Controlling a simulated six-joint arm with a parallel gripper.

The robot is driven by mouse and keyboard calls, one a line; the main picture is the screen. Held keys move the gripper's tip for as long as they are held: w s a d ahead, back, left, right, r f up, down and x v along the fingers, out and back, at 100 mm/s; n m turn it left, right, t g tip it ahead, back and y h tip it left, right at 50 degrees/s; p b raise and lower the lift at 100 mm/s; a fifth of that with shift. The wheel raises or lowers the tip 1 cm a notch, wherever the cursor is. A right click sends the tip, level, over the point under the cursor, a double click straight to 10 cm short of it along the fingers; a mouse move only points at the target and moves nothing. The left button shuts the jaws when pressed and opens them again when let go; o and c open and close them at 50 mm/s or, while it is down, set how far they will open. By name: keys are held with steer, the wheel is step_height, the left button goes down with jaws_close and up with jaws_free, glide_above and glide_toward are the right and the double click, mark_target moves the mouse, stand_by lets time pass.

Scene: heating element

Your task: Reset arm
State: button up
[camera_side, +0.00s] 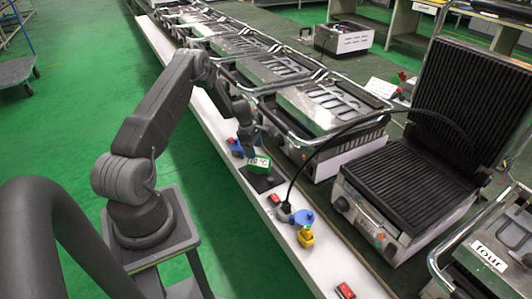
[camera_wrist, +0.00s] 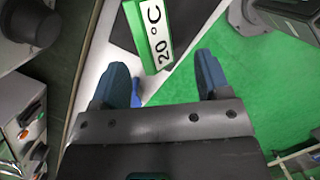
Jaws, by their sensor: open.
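My gripper (camera_wrist: 162,72) is open in the wrist view, its two blue-grey fingers spread with nothing between them. In the side view my gripper (camera_side: 258,136) hangs at the end of my bent arm, above the white ledge. A green display reading "20 °C" (camera_wrist: 152,30) lies beyond the fingertips in the wrist view. In the side view the same green display (camera_side: 258,163) sits on a dark base on the ledge, just below my gripper. A blue piece (camera_wrist: 137,92) is partly hidden behind the left finger.
An open grill with black ridged plates (camera_side: 415,185) stands at the right. Several closed grills run along the bench. A blue knob (camera_side: 299,217), a yellow connector (camera_side: 306,237) and a red switch (camera_side: 345,290) are on the white ledge (camera_side: 325,262).

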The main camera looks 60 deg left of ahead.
steer(key=s+d+r+m+g, duration=0.35)
steer(key=d+r+m, duration=0.25)
steer(key=d, duration=0.5)
steer(key=s+d+r+m+t+y, duration=0.1)
steer(key=d+r+m, duration=0.45)
steer(key=r, duration=0.55)
steer(key=s+d+r+m+t+y, duration=0.15)
steer(key=d+r+m, duration=0.25)
steer(key=d+r, duration=0.5)
steer(key=s+d+r+m+t, duration=0.2)
steer(key=s+d+r+m, duration=0.3)
steer(key=s, duration=0.3)
steer(key=s+d+r+m+t, duration=0.2)
steer(key=s+d+r+m, duration=0.4)
steer(key=s+r, duration=0.1)
steer(key=shift+s+r+t, duration=0.3)
steer(key=shift+s+t, duration=0.05)
steer(key=shift+t, duration=0.05)
